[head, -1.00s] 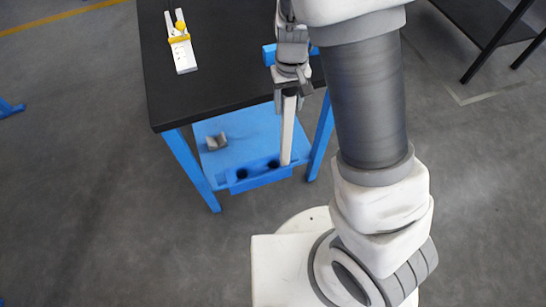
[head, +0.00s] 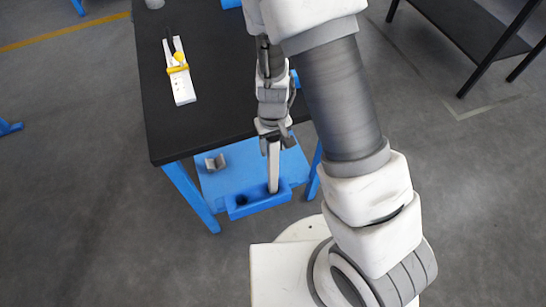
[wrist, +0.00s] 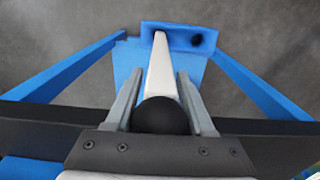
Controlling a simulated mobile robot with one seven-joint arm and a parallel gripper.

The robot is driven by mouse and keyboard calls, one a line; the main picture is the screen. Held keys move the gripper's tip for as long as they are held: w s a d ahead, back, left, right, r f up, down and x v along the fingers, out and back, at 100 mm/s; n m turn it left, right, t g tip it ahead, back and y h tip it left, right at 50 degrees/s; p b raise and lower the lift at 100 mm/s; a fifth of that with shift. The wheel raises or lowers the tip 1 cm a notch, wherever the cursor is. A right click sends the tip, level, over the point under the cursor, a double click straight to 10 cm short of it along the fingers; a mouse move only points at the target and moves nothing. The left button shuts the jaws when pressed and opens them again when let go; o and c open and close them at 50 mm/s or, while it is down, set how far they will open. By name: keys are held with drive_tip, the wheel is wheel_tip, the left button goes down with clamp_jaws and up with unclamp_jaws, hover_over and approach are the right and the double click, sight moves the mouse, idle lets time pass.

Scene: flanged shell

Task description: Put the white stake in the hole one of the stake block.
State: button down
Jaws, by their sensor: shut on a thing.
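My gripper (head: 270,138) is shut on the white stake (head: 273,168), which hangs down below the fingers. It also shows between the fingers (wrist: 160,75) in the wrist view, with the stake (wrist: 161,70) pointing away. The blue stake block (head: 258,203) is at the front edge of the lower shelf. One dark hole shows at its left in the head view; the stake's lower end covers the spot of the other. In the wrist view the tip overlaps the left part of the block (wrist: 178,47), beside the open hole. I cannot tell whether the tip has entered a hole.
The black table top (head: 215,125) lies above the blue lower shelf (head: 222,180), close to my gripper. A grey curved part (head: 215,162) lies on the shelf. A white and yellow tool (head: 181,80) lies on the table. Blue table legs (head: 190,195) flank the shelf.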

sight(273, 167)
drive_tip(key=shift+f+b, duration=0.4)
drive_tip(key=shift+f, duration=1.65)
drive_tip(key=shift+c, duration=1.3)
unclamp_jaws()
